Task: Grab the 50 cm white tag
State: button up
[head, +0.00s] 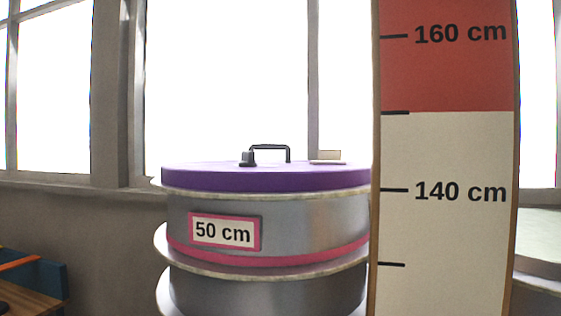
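A white tag (222,232) reads "50 cm" in black and has a pink frame. It is on the curved side of a grey metallic round mould (300,225), below the purple lid (265,177). The tag faces me, tilts slightly and is fully visible. A small cream upright card on a pale flat base (328,156) stands on the lid at the right; I see no writing on it. My gripper is not in view.
A tall height board (447,200) marked 140 cm and 160 cm stands at the right and hides the mould's right edge. A black handle (270,147) and a small black block (247,158) are on the lid. A blue-edged wooden surface (35,285) is at the lower left. Bright windows are behind.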

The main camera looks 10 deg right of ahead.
aim_at(325, 157)
jog(key=i+j, duration=0.15)
jog(key=j, duration=0.25)
jog(key=i+j, duration=0.2)
jog(key=j, duration=0.15)
jog(key=i+j, duration=0.15)
jog(key=j, duration=0.25)
jog(key=z, duration=0.05)
